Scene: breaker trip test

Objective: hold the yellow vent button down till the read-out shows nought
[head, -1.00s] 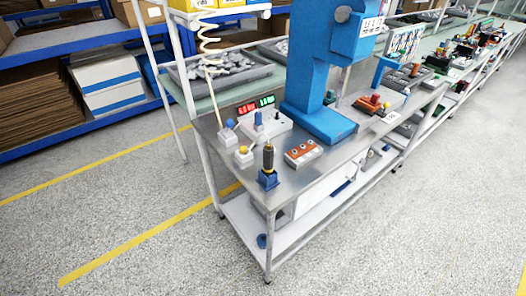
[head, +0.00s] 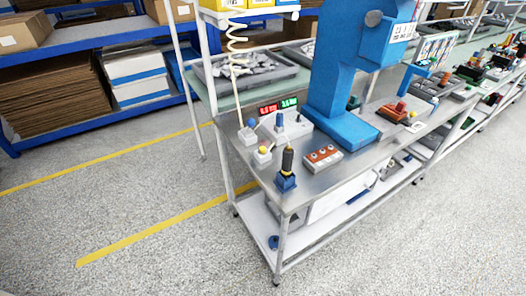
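The yellow vent button (head: 263,150) sits on a small pale box near the left end of the steel bench (head: 237,166). Nothing touches it. A read-out with red digits (head: 269,108) and one with green digits (head: 289,102) stand behind it; the digits are too small to read surely. A similar box with a blue knob (head: 248,127) is just behind the button, and a larger white unit with a blue top (head: 280,121) is to its right. Neither of my grippers is in view.
A black-handled tool in a blue holder (head: 287,170) stands in front of the button. An orange block (head: 322,158) and a big blue press (head: 338,75) are to the right. A grey tray (head: 255,72) of parts lies behind. The floor at the left and front is clear.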

